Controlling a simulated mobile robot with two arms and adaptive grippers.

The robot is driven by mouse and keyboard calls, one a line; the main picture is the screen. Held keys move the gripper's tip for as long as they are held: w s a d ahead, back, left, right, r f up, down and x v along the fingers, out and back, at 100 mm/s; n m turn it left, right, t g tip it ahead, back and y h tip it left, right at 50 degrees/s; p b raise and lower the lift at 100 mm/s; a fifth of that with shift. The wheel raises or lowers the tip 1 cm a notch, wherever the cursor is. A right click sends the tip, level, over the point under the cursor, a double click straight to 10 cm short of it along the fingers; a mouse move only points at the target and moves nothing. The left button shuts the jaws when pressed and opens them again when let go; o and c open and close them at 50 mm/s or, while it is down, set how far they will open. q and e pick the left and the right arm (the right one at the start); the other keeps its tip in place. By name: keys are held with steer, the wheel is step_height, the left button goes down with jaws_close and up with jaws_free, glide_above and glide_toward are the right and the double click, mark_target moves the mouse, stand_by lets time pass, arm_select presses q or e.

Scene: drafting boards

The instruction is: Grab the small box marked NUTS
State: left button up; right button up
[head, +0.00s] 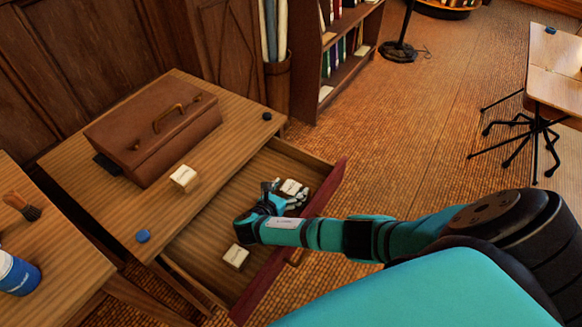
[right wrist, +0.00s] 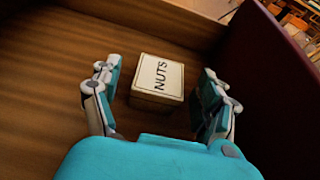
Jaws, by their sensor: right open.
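The small cream box marked NUTS (right wrist: 158,78) lies in the open drawer (head: 222,204), label facing up. In the head view the box (head: 293,188) shows just beyond my right gripper (head: 285,193). In the right wrist view my right gripper (right wrist: 158,95) is open, with one finger on each side of the box and gaps between fingers and box. Its fingertips reach about level with the box. My left gripper is not in view.
Another small cream box (head: 236,256) lies nearer in the drawer, and one (head: 184,178) sits on the desk top beside a brown case (head: 153,130). The dark red drawer front (head: 318,212) stands close to my right gripper. A blue disc (head: 143,236) lies at the desk's edge.

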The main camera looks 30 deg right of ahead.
steer(key=shift+x, duration=0.8)
steer(key=c, duration=1.3)
